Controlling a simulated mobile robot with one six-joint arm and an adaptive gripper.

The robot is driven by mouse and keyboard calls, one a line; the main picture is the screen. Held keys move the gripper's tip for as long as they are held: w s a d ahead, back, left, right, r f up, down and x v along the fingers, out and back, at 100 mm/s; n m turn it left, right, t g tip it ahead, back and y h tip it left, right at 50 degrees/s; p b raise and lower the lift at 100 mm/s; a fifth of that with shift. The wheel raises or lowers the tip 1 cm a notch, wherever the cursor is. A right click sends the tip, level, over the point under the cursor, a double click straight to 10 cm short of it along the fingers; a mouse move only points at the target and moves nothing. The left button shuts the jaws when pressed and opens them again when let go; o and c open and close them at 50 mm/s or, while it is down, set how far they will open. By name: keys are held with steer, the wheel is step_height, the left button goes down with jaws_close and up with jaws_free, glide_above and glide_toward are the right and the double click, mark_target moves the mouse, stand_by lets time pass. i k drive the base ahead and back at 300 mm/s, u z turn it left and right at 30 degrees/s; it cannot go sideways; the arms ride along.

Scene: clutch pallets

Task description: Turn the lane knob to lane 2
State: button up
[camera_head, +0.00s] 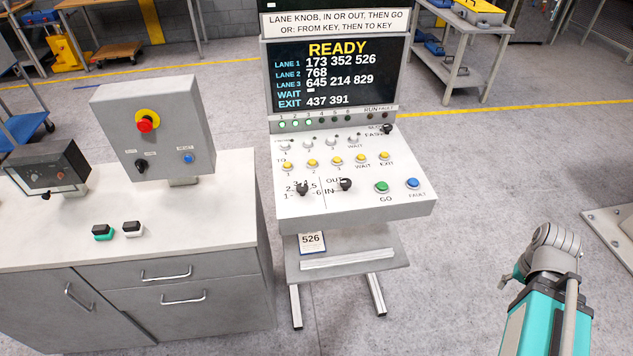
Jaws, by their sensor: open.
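The lane knob (302,188) is a small black knob at the lower left of the sloped control panel (410,207), with numbers 1 to 6 around it. It is too small to tell which lane it points to. A second black knob (345,184), marked IN and OUT, sits just to its right. The screen (337,75) above reads READY, with lane 1 173 352 526, lane 2 768, lane 3 645 214 829 and exit 437 391. Part of my arm (548,300) shows at the lower right, well apart from the panel. My gripper is not in view.
A green GO button (382,187) and a blue FAULT button (413,183) are right of the knobs; yellow buttons (337,160) run above. A card (311,242) marked 526 lies on the shelf below. A cabinet (140,225) stands left.

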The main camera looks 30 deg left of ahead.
mark_target(302, 189)
steer(key=z, duration=1.3)
steer(key=k, duration=0.25)
steer(key=u, duration=2.45)
